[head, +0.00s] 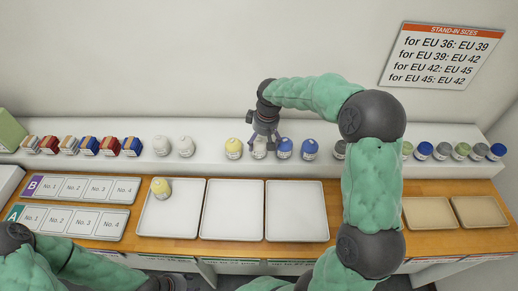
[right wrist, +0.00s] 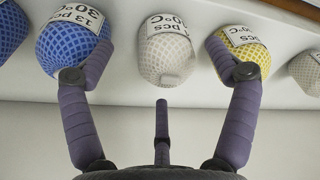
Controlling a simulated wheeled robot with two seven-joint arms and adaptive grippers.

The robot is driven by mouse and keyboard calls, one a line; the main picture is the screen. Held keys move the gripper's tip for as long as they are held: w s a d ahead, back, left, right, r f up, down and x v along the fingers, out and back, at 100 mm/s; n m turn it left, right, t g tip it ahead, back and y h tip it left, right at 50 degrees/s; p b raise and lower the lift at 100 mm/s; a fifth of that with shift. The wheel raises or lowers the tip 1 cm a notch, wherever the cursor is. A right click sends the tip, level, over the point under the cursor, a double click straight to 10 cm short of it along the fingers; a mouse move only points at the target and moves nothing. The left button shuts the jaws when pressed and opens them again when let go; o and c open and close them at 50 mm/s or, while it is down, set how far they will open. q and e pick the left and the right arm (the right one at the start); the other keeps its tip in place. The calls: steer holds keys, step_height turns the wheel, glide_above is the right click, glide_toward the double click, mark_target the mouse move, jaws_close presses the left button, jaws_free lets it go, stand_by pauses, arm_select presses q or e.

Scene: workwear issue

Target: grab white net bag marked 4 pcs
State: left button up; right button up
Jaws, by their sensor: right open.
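A white net bag (head: 259,148) stands on the white shelf between a yellow bag and a blue bag. In the right wrist view this white bag (right wrist: 166,52) is in the middle, with a label whose count is hard to read. My right gripper (head: 264,138) is at this bag from above and behind; its open fingers (right wrist: 160,75) reach toward the blue and yellow neighbours, with the white bag between them and not held. Two more white bags (head: 161,145) (head: 186,146) stand further left; their marks are unreadable. My left gripper is not in view.
The neighbouring yellow bag (head: 233,148) and blue bag (head: 284,148) stand close on both sides. Below the shelf are white trays (head: 232,232), the left one holding a yellow bag (head: 160,188). Numbered racks (head: 84,189) lie left and tan trays (head: 429,214) right.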

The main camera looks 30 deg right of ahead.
mark_target(258, 148)
steer(key=f, duration=0.1)
steer(key=w+f+b, duration=0.1)
steer(key=f, duration=0.3)
steer(key=shift+w+a+f, duration=0.2)
steer(key=shift+a+f, duration=0.05)
steer(key=shift+a, duration=0.15)
steer(key=c, duration=1.2)
